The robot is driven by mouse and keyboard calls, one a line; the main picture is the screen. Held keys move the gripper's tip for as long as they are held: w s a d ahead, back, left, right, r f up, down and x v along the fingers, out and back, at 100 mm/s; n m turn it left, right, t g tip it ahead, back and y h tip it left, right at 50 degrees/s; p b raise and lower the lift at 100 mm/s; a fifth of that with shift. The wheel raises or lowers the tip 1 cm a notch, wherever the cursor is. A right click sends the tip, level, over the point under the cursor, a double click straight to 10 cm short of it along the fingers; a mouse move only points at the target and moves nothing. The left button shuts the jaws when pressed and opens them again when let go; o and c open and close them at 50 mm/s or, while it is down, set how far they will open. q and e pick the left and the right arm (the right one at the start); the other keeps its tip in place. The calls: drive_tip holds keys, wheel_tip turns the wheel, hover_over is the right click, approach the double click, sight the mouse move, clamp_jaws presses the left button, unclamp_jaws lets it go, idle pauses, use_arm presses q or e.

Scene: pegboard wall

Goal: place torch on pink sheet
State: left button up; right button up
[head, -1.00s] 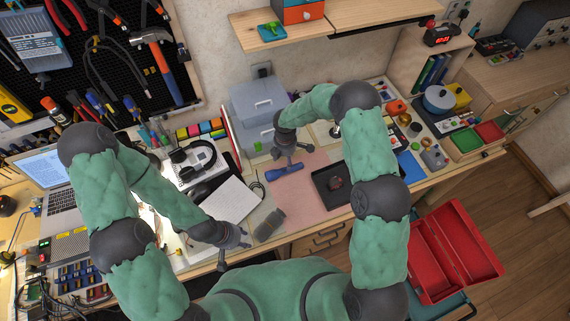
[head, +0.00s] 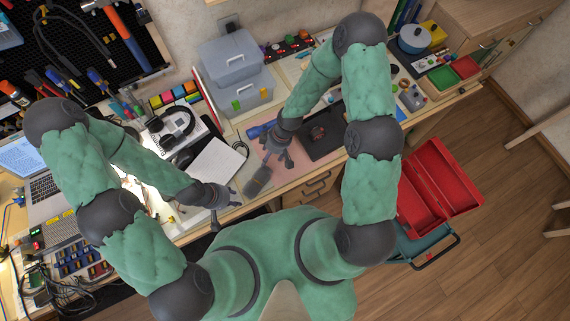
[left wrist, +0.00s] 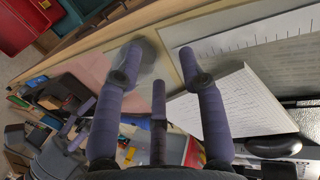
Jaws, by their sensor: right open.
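The blue torch (head: 259,130) lies at the far left part of the pink sheet (head: 280,169) in the head view. Its right end is hidden behind my right gripper (head: 277,157). My right gripper is open above the sheet, on the near side of the torch; I cannot tell whether they touch. My left gripper (head: 226,196) is low near the desk's front edge, left of the sheet. In the left wrist view my left gripper (left wrist: 160,72) has its fingers spread with nothing between them, and the pink sheet (left wrist: 85,68) shows beyond them.
A dark grey object (head: 257,181) lies at the sheet's near left edge. A black tray (head: 322,143) is on the right. White papers (head: 217,161) and headphones (head: 175,123) lie left. Grey boxes (head: 232,75) stand behind. An open red toolbox (head: 440,185) is right of the desk.

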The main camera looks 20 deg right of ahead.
drive_tip(key=s+m, duration=0.3)
drive_tip(key=s, duration=0.1)
drive_tip(key=s+d+m, duration=0.1)
drive_tip(key=s+m, duration=0.3)
drive_tip(key=s+d+m, duration=0.1)
drive_tip(key=s+m, duration=0.2)
drive_tip(key=s, duration=0.1)
drive_tip(key=shift+t, duration=0.4)
use_arm(q)
drive_tip(key=shift+r, duration=0.1)
